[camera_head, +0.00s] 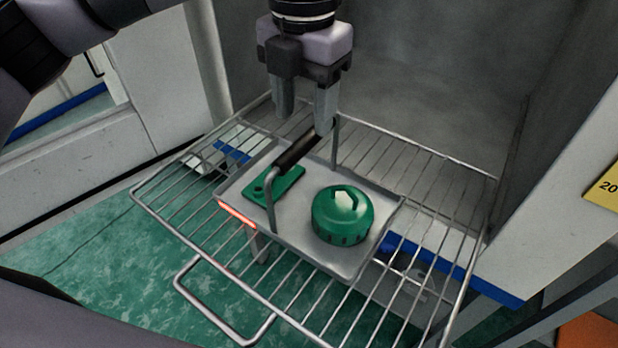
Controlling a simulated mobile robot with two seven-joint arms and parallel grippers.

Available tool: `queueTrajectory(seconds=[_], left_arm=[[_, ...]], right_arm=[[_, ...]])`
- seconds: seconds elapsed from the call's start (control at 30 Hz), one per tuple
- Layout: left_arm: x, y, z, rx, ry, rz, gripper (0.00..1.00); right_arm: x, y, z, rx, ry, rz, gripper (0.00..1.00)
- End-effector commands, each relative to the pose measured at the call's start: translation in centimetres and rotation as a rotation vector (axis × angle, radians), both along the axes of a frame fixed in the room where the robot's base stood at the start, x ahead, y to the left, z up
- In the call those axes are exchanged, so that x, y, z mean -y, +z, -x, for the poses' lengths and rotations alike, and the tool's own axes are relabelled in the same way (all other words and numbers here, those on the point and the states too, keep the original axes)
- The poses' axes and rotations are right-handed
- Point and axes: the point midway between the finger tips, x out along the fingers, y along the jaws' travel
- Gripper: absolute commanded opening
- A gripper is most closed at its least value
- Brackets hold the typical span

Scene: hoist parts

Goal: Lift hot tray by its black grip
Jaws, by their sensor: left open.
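The hot tray (291,226) is a shallow grey metal tray on a wire rack, with part of its left edge glowing red. Its raised handle has a black grip (298,152) over the tray's left part. A green domed part (342,215) and a flat green plate (275,187) lie in the tray. My left gripper (304,112) points down, open, right at the far end of the black grip. One finger is close to the grip's end; I cannot tell whether it touches. My right gripper is not in view.
The wire rack (190,222) sticks out from a grey chamber, with a wire loop (226,305) at its front. Grey walls (430,70) stand behind and to the right. A yellow label (604,187) is at the right edge. Green floor (90,260) shows below.

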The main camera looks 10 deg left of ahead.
Motion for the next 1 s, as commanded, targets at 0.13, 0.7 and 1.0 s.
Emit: queueTrajectory(seconds=[0.13,0.7,1.0], left_arm=[[0.1,-1.8,0.0,-0.005,-0.001,0.001,0.53],[0.2,-5.8,0.0,-0.002,-0.002,0.006,0.43],[0.2,-5.8,0.0,-0.002,-0.002,0.006,0.0]], right_arm=[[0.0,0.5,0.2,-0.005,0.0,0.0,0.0],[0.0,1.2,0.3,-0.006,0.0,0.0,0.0],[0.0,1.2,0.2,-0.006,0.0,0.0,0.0]])
